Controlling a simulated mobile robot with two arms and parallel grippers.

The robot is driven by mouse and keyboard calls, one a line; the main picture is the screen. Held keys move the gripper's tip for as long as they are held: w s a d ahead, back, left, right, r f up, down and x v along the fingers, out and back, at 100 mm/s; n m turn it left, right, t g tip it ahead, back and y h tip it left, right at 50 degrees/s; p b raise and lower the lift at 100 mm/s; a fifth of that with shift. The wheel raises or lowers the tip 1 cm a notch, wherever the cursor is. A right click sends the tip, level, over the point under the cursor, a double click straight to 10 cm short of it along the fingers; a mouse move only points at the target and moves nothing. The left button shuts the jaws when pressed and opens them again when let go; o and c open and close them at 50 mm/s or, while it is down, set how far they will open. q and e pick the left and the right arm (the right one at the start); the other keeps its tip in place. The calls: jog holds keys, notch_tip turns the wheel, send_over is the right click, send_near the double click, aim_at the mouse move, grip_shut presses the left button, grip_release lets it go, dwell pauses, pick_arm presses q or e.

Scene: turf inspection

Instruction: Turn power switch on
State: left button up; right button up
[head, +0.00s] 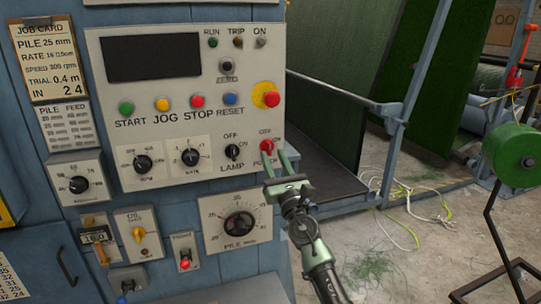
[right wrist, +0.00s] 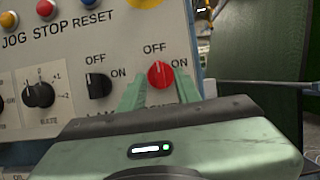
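The power switch is a red rotary knob (head: 266,146) at the lower right of the white control panel. In the right wrist view the red knob (right wrist: 160,74) sits below the word OFF, with ON to its right; its light mark appears to point up, toward OFF. My right gripper (head: 274,160) is at the knob, its green fingers reaching toward the panel. In the right wrist view the fingers (right wrist: 160,88) stand apart on either side of the knob, with small gaps seeming to show. The POWER label is partly hidden by the gripper. My left gripper is not in view.
The black lamp knob (head: 233,152) is close on the left. A red emergency button (head: 271,98) on yellow is above. The pile dial (head: 240,224) is below. A blue-grey metal frame (head: 408,110) and green turf stand to the right.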

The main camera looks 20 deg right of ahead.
aim_at(269, 149)
jog(key=shift+x, duration=1.1)
grip_shut()
